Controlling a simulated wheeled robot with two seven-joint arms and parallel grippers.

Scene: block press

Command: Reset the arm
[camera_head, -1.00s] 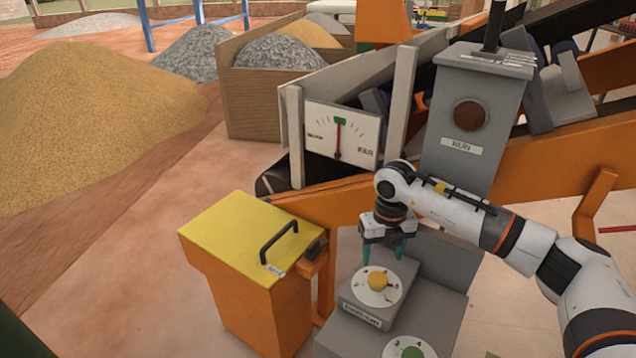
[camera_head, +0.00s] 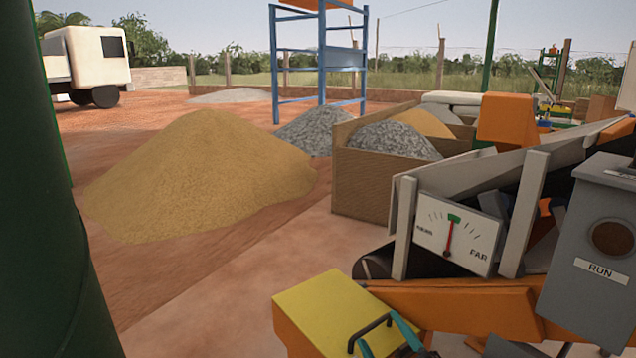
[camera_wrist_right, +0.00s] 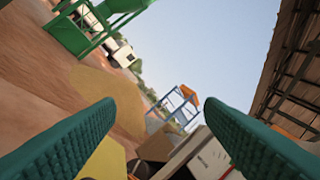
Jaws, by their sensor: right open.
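My right gripper (camera_head: 386,338) shows only as two teal fingertips at the bottom edge of the head view, by the black handle of the yellow-lidded orange box (camera_head: 325,312). I cannot tell whether they touch the handle. In the right wrist view the two green ribbed fingers (camera_wrist_right: 158,108) are spread wide with nothing between them. The rest of the right arm is out of the head view. My left gripper is in neither view.
A gauge (camera_head: 470,235) with a red needle stands beside the conveyor. A grey RUN box (camera_head: 575,300) is at the right. A sand pile (camera_head: 200,180), a wooden bin (camera_head: 360,185) and a white truck (camera_head: 88,58) lie farther off. Open ground is left of the yellow-lidded box.

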